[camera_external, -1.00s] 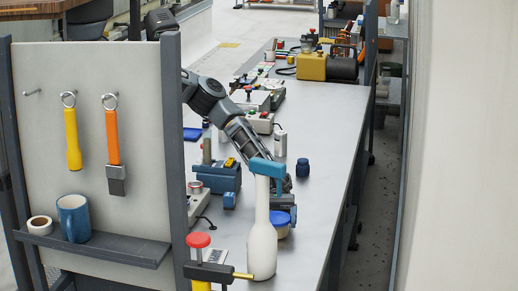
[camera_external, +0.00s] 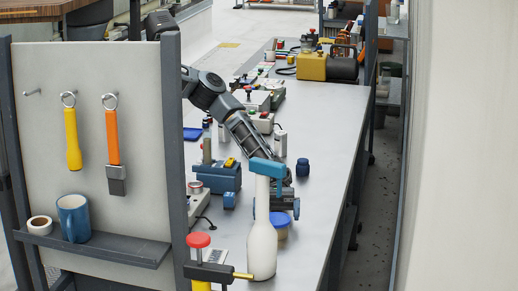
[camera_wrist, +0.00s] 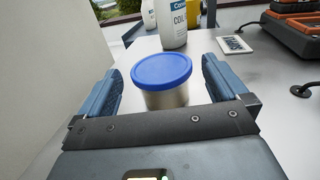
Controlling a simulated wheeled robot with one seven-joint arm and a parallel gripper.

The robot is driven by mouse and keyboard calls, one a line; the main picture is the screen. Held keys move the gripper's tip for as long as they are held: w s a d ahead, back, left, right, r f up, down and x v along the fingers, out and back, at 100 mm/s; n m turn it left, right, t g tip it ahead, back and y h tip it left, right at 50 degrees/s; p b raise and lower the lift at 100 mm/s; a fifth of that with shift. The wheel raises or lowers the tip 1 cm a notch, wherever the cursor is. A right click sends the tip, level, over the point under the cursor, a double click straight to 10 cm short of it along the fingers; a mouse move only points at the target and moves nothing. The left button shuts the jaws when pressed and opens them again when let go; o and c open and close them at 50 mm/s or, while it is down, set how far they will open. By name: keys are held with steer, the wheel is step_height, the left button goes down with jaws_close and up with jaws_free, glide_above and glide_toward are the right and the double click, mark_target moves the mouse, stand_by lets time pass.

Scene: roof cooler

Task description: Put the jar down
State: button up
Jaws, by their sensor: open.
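In the wrist view the jar (camera_wrist: 165,80) stands upright on the grey worktable (camera_wrist: 225,105), between the two spread fingers of my gripper (camera_wrist: 160,88). Gaps show between the jar and both fingers. In the external view the jar (camera_external: 280,225) stands on the table just behind the white spray bottle (camera_external: 262,245), which partly hides it. My gripper (camera_external: 283,203) is low beside the jar there, partly hidden by the bottle's blue head.
A dark blue small bottle (camera_external: 302,168) stands behind my gripper. A blue vise-like device (camera_external: 220,176) is to the left. In the wrist view a white labelled bottle (camera_wrist: 172,22) stands beyond the jar. The right strip of the table (camera_external: 335,150) is clear.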

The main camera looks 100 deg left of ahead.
steer(key=shift+s+a, duration=0.2)
steer(key=shift+a, duration=0.65)
steer(key=shift+s+a, duration=0.15)
steer(key=shift+a, duration=0.65)
